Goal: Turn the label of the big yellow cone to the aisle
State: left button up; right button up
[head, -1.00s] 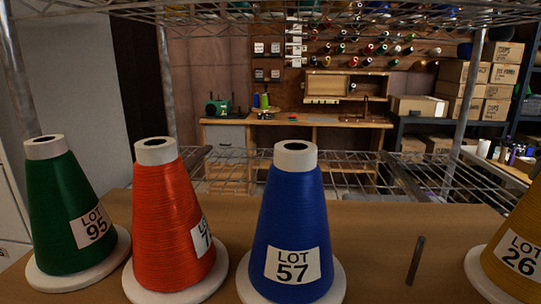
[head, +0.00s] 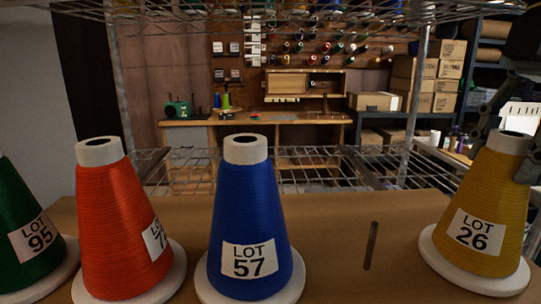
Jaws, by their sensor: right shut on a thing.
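The big yellow cone (head: 492,200) stands upright on a white round base at the right of the head view. Its white label, LOT 26 (head: 474,233), faces my camera, slightly left of the cone's middle. My right gripper (head: 506,148) comes in from the upper right and is shut on the top of the yellow cone, with a dark finger on either side. Part of the cone's right upper side is hidden by it. My left gripper is not in view.
A blue cone (head: 250,215), an orange-red cone (head: 115,225) and a green cone (head: 22,225) stand to the left. A thin dark upright strip (head: 370,246) stands on the brown shelf (head: 330,225) between blue and yellow. Wire racking (head: 290,170) and a metal post (head: 414,100) are behind.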

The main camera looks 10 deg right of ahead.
jog(key=shift+n, duration=0.4)
jog(key=shift+f+b, duration=0.2)
jog(key=shift+b, duration=0.4)
jog(key=o, duration=1.2)
jog(key=shift+o, duration=0.2)
